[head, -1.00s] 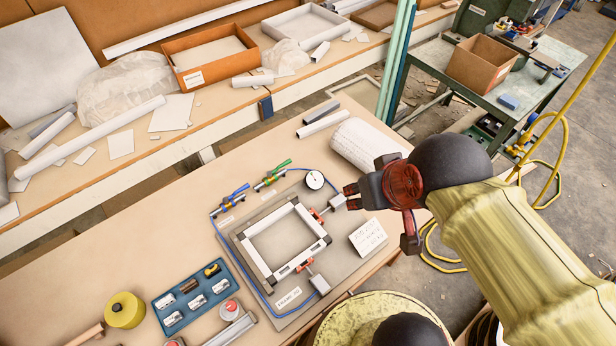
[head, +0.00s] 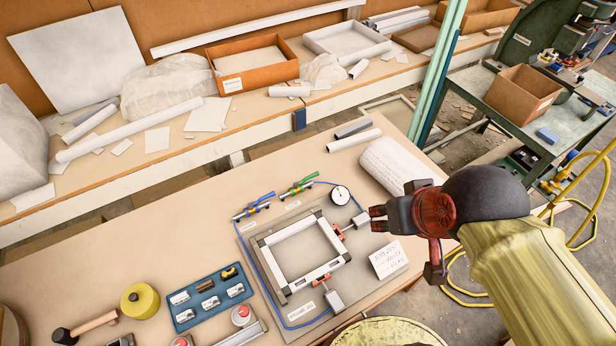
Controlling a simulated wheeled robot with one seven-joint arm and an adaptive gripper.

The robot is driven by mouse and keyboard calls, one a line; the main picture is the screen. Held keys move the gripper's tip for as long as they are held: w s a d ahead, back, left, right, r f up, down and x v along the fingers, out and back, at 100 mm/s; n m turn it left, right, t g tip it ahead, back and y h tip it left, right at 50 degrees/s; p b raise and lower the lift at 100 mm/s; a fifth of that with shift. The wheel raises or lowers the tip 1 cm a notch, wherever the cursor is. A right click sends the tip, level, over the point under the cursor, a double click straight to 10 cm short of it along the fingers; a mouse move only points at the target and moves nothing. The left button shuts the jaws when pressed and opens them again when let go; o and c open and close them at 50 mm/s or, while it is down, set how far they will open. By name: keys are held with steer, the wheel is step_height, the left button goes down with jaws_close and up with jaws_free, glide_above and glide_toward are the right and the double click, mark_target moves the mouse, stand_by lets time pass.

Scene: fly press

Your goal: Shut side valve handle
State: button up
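Two small valves stand at the far edge of the fixture board. The left one has a blue handle (head: 261,197), and the right one has a green handle (head: 305,181). Both handles slant up to the right. Small labels lie by them, too small to read. I cannot tell which is the side valve. My gripper (head: 377,218) hangs right of both valves, beside the gauge and the clamp at the frame's right side. Its fingers point left with a small gap between them. Nothing shows in them, and they are clear of both handles.
A round gauge (head: 340,195) and a clamp (head: 361,221) lie between my gripper and the valves. The square frame (head: 284,268) sits on the board, with a white sign (head: 388,260) at right. A blue tray (head: 196,319) of parts and a white roll (head: 388,165) are nearby.

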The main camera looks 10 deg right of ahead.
step_height(320, 180, down, 7)
steer(key=w+a+n+g, duration=0.1)
steer(key=w+a+g, duration=0.2)
steer(key=n+t+h+b, duration=0.1)
steer(key=n+h+b, duration=0.2)
steer(key=n, duration=1.8)
glide_toward(310, 176)
steer(key=shift+b+x, duration=0.8)
steer(key=shift+x, duration=3.5)
steer(key=shift+s, duration=0.1)
steer(key=shift+c, duration=0.7)
jaws_close()
